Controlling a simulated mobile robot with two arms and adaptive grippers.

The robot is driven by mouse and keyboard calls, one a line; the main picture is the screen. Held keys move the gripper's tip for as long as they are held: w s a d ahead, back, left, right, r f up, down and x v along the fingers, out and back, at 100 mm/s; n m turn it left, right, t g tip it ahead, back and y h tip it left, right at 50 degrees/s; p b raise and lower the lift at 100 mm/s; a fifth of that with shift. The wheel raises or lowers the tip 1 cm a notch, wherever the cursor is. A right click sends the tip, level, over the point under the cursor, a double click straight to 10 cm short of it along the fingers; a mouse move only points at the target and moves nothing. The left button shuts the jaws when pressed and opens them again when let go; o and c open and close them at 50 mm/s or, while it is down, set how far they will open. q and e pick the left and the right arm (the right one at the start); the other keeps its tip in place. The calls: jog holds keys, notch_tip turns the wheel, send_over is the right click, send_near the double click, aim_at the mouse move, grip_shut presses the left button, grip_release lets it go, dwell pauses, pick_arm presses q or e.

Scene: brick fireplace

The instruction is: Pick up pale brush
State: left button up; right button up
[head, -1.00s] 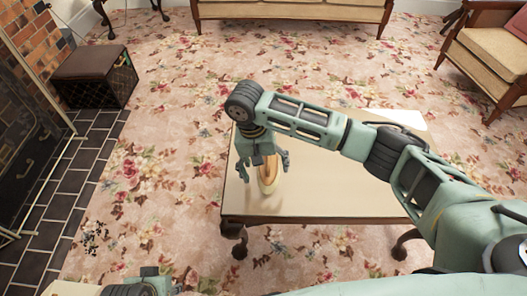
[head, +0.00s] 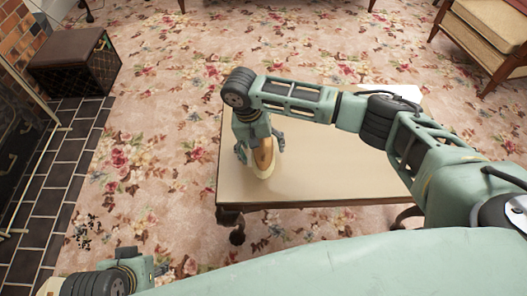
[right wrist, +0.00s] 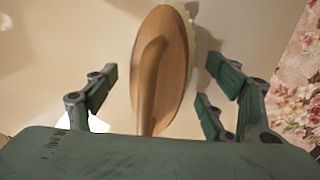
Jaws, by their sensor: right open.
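The pale brush (head: 264,161) has an oval wooden back, a raised wooden handle and a pale bristle edge. It is on the table (head: 330,172), near its left end. My right gripper (head: 260,148) is open over it. In the right wrist view the brush (right wrist: 172,72) lies between the spread fingers of my right gripper (right wrist: 162,78), with gaps on both sides. The handle's near end is hidden behind the gripper body.
The tabletop right of the brush is bare except for a white item (head: 408,93) at the far right corner. Floral carpet (head: 150,180) surrounds the table. A dark box-like stool (head: 75,62) stands by the fireplace tiles, and an armchair (head: 490,35) stands at the upper right.

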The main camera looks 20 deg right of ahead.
jog(key=shift+f, duration=0.4)
jog(key=c, duration=1.3)
